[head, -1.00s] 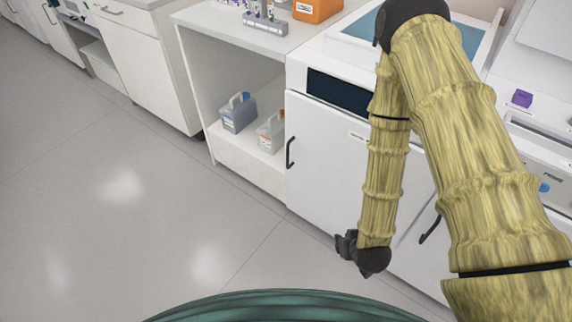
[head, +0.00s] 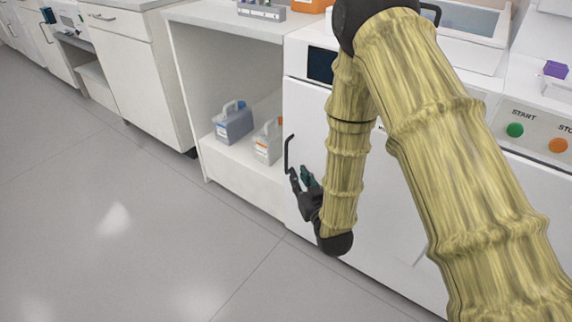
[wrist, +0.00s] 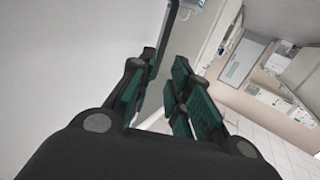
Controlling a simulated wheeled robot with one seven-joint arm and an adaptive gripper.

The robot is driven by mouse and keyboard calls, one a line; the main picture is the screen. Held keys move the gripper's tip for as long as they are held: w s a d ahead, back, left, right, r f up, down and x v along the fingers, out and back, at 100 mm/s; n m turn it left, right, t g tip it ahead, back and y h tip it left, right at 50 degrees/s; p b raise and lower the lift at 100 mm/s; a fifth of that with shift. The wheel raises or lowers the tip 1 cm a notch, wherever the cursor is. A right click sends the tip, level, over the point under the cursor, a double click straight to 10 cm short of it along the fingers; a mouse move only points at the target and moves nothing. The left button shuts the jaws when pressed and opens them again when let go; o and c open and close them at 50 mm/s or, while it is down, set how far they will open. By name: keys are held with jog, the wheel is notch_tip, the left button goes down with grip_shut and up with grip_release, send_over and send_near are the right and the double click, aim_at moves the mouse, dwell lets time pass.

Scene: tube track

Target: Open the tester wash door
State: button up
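A white cabinet door (head: 300,120) fills the front of the white machine and looks closed. I cannot read a label naming it as the tester wash door. Its black vertical bar handle (head: 288,154) is near the door's left edge. My gripper (head: 300,178), with teal finger pads, is just below and right of the handle in the head view. In the wrist view, my gripper (wrist: 160,85) has its fingers apart with nothing held between them. The handle (wrist: 169,42) shows beyond the fingertips, in line with the gap. Contact cannot be told. My arm hides much of the door.
Left of the door is an open shelf bay (head: 215,155) holding a blue-grey jug (head: 234,124) and a pale jug (head: 268,145). A panel at right has a green START button (head: 515,130) and an orange button (head: 558,146). The floor (head: 110,200) at left is clear.

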aim_at(287, 156)
jog(key=b+x, duration=0.1)
jog(key=x, duration=0.4)
jog(key=b+x, duration=0.1)
jog(key=x, duration=0.5)
jog(key=shift+a+r, duration=0.2)
jog(key=shift+r, duration=0.05)
jog(key=shift+c, duration=0.4)
grip_shut()
